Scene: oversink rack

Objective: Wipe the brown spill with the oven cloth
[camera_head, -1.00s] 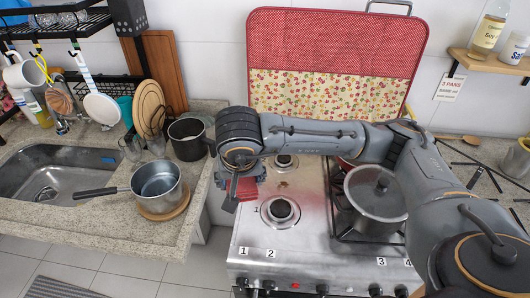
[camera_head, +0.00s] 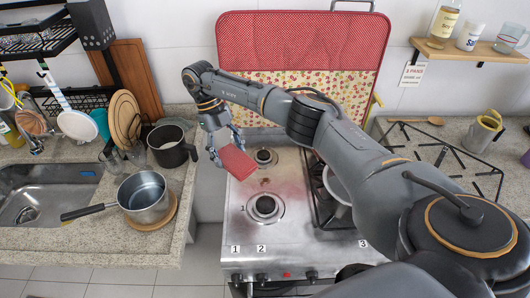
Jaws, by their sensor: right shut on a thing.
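My right gripper (camera_head: 214,149) is shut on the folded red oven cloth (camera_head: 237,163). It holds the cloth tilted over the left side of the steel stove top (camera_head: 235,217), left of the back burner (camera_head: 264,157). I cannot tell whether the cloth touches the stove. A small brown spill (camera_head: 265,182) lies on the stove between the back and front left burners, with a reddish-brown tint around it. The cloth is to the upper left of the spill. My left gripper is not in view.
A saucepan (camera_head: 143,193) stands on a round wooden board on the left counter, near a dark pot (camera_head: 172,145). The front left burner (camera_head: 265,206) is bare. A pot (camera_head: 338,188) on the right is mostly hidden by my right arm. A red patterned cover (camera_head: 300,48) stands behind.

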